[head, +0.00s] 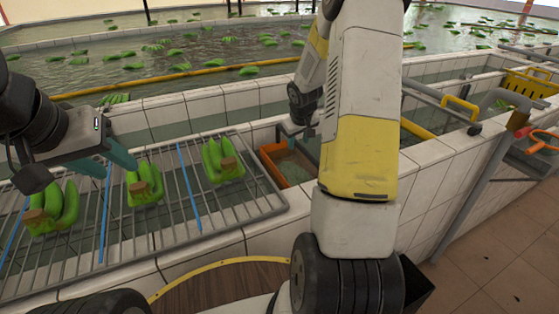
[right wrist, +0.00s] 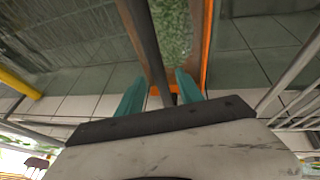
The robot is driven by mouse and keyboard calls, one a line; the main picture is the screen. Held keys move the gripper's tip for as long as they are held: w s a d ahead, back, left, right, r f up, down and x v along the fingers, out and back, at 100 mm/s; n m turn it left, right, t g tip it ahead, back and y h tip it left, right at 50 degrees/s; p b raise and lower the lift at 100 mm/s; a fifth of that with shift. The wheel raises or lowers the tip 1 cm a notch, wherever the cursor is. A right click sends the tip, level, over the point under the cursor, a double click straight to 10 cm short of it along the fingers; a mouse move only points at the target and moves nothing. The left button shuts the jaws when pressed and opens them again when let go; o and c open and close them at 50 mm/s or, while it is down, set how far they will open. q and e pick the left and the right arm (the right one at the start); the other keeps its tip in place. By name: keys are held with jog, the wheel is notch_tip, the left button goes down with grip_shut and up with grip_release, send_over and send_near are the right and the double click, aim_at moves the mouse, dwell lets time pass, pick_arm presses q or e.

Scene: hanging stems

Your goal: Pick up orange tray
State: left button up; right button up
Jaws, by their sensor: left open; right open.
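The orange tray (head: 271,167) sits beside the right end of the metal rack in the head view, with greenish contents inside. My right arm hides its right part. My right gripper (head: 289,143) is over the tray's far side, open. In the right wrist view, the open teal fingers (right wrist: 160,86) point toward the tray's near end, and the orange rim (right wrist: 207,45) shows beside the right finger. I cannot tell whether the fingers touch the rim. My left gripper (head: 119,168) is open and empty above the rack, near the banana bunches.
The metal rack (head: 238,213) holds several green banana bunches (head: 222,161) between blue dividers. White tiled walls (head: 180,117) border water channels with floating bananas. A yellow crate (head: 530,84) stands at the far right. Open tiled floor lies at the lower right.

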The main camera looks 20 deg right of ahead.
jog(key=x, duration=0.6)
jog(key=shift+w, duration=0.25)
jog(key=shift+c, duration=0.4)
grip_shut()
dwell(0.8)
